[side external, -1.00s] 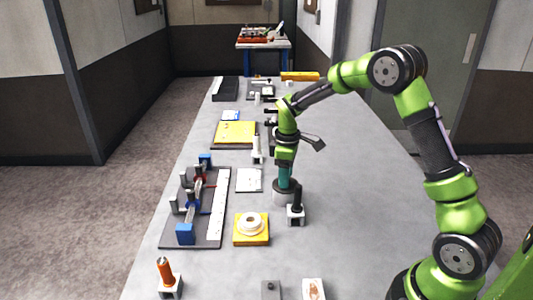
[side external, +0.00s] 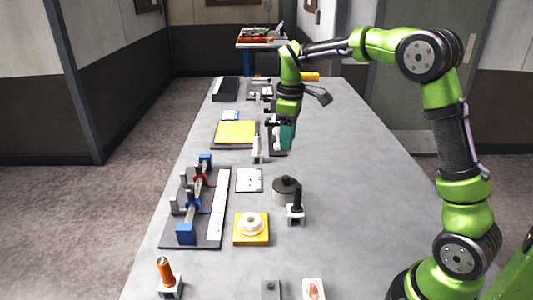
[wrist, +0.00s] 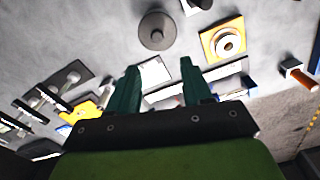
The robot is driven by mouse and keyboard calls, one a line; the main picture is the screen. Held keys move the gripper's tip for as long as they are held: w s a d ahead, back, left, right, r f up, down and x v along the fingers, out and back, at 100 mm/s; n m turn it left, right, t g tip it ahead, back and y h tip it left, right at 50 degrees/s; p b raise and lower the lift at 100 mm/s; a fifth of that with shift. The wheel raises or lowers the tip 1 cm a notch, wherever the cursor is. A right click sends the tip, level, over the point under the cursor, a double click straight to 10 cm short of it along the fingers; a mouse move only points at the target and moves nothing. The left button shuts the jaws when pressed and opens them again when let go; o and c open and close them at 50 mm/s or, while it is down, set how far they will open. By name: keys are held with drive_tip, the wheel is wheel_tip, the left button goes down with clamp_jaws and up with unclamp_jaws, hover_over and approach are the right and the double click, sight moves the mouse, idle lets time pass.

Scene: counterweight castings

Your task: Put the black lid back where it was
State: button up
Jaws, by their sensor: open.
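The black lid (side external: 287,184) is a dark disc with a small knob. It sits on top of a short grey round pot (side external: 284,198) on the table, and looks level. In the wrist view the lid (wrist: 157,30) shows from above as a dark disc, covering most of the pot. My gripper (side external: 284,147) is above the table, higher than the lid and apart from it. In the wrist view my gripper (wrist: 157,78) has its two teal fingers spread with nothing between them.
A black upright handle in a white holder (side external: 296,206) stands close beside the pot. A yellow block with a white ring (side external: 251,227), a white card (side external: 249,180) and a fixture board (side external: 208,215) lie to the left. The table's right side is clear.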

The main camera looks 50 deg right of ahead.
drive_tip(key=s+a+r+m+t, duration=0.35)
drive_tip(key=s+a+r, duration=0.3)
drive_tip(key=s, duration=0.35)
drive_tip(key=s+a+m+t+y, duration=0.1)
drive_tip(key=s+a+m, duration=0.1)
drive_tip(key=s, duration=0.3)
drive_tip(key=s+a+f+m+t+y, duration=0.1)
drive_tip(key=s+a+m+t, duration=0.1)
drive_tip(key=s+m, duration=0.2)
drive_tip(key=shift+s+a+f, duration=0.25)
drive_tip(key=shift+s+f, duration=0.05)
drive_tip(key=shift+s, duration=1)
drive_tip(key=shift+t, duration=0.25)
